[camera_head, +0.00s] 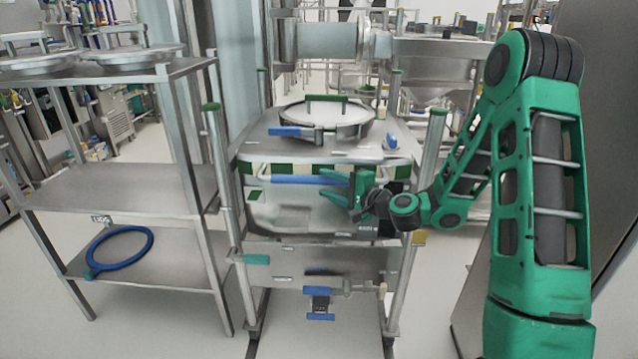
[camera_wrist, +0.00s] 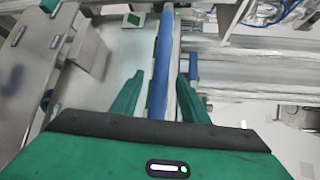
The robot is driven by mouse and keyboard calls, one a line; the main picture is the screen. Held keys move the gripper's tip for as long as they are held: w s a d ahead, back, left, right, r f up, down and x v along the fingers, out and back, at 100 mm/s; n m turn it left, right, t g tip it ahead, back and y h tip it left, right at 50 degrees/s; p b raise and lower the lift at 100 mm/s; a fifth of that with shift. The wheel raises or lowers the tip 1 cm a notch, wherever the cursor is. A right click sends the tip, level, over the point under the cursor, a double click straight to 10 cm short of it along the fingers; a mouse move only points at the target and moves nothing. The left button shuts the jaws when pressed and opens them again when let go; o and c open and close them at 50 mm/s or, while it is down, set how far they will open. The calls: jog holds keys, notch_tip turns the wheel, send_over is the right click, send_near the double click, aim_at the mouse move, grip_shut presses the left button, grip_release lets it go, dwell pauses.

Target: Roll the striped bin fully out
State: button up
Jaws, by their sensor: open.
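The striped bin (camera_head: 290,215) is a steel bin with a green-and-white checked band (camera_head: 285,168) and a round lid (camera_head: 325,118) on top. It stands inside a steel frame in the middle of the head view. A blue handle bar (camera_head: 295,180) runs across its front just below the band. My gripper (camera_head: 322,182) is open at the right part of this bar. In the wrist view the blue bar (camera_wrist: 163,60) runs between the two green fingers of my gripper (camera_wrist: 160,80), with gaps visible on both sides. My arm covers part of the frame's right side.
A steel shelf rack (camera_head: 120,190) with a blue hoop (camera_head: 120,250) on its lower shelf stands close on the left. The frame's upright posts (camera_head: 405,285) flank the bin. A blue-handled valve (camera_head: 320,300) hangs below. The floor (camera_head: 140,320) in front is mostly clear.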

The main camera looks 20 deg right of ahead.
aim_at(324, 182)
jog(key=shift+x, duration=2.1)
grip_shut()
